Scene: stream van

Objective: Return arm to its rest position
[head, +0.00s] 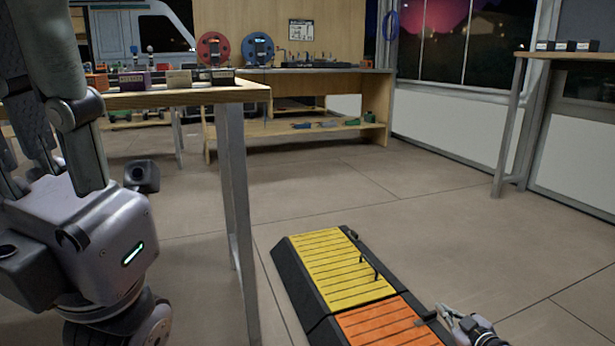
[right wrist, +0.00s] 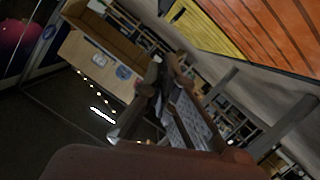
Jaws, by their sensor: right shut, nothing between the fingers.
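My right gripper (head: 432,316) is low at the bottom right of the head view, by the right edge of the orange section of a ramp-like floor platform. It is shut and holds nothing. Its fingers also show in the right wrist view (right wrist: 167,75), dark and blurred. Whether it touches the platform cannot be told. Large grey arm links and a housing with a green light fill the left of the head view. I cannot make out my left gripper there.
The platform (head: 340,268) has yellow and orange ribbed sections and black edges. A wooden table (head: 240,93) with small boxes stands at left. A workbench (head: 350,80) with red and blue reels is behind. Another table (head: 590,56) stands at right. The mid-right floor is clear.

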